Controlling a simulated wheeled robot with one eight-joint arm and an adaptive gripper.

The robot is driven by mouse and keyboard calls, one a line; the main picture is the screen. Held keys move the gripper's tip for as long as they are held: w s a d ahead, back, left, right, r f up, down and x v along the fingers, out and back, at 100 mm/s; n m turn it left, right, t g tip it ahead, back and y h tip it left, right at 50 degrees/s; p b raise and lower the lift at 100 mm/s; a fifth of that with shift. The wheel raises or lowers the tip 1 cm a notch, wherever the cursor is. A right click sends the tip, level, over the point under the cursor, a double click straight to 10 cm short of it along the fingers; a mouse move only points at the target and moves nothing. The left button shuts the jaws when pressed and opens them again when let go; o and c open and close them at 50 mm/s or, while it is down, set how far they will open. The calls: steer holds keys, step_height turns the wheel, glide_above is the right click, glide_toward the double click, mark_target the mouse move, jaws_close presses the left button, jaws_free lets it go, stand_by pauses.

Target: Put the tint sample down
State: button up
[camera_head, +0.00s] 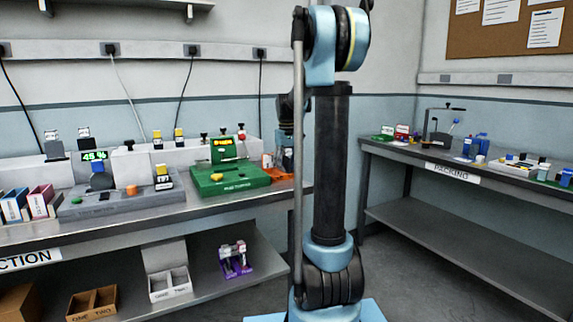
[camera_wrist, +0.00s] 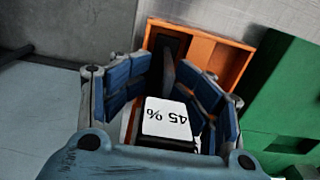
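The tint sample (camera_wrist: 168,120) is a dark piece with a white top marked "45 %", seen in the wrist view. It sits between the blue-padded fingers of my gripper (camera_wrist: 165,78), which looks shut on it. Past the fingers is an orange open box (camera_wrist: 226,62) with dark recesses. It also shows in the head view (camera_head: 268,162) at the right end of the left bench, beside the green device. My gripper (camera_head: 285,154) is partly hidden behind my own arm in the head view. The sample cannot be made out there.
The green device (camera_head: 228,179) with a lit display stands left of the orange box. A grey device (camera_head: 120,200) and a green "45 %" readout (camera_head: 94,156) are further left. Small boxes (camera_head: 40,203) stand at the bench's left end. A packing bench (camera_head: 480,172) is at right.

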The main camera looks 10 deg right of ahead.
steer(key=shift+w+f, duration=0.45)
steer(key=shift+w, duration=0.05)
steer(key=shift+s+a+r, duration=0.1)
steer(key=shift+s+r, duration=0.15)
steer(key=shift+s, duration=0.05)
step_height(320, 180, up, 13)
steer(key=shift+r, duration=0.15)
steer(key=s+f+m+t, duration=0.1)
steer(key=s+f, duration=0.5)
steer(key=s, duration=0.4)
steer(key=s+f+m, duration=0.1)
steer(key=s+f, duration=0.4)
steer(key=s, duration=0.5)
steer(key=s+f+m+t, duration=0.1)
steer(key=s+f, duration=1.3)
steer(key=f, duration=0.4)
steer(key=shift+s, duration=0.35)
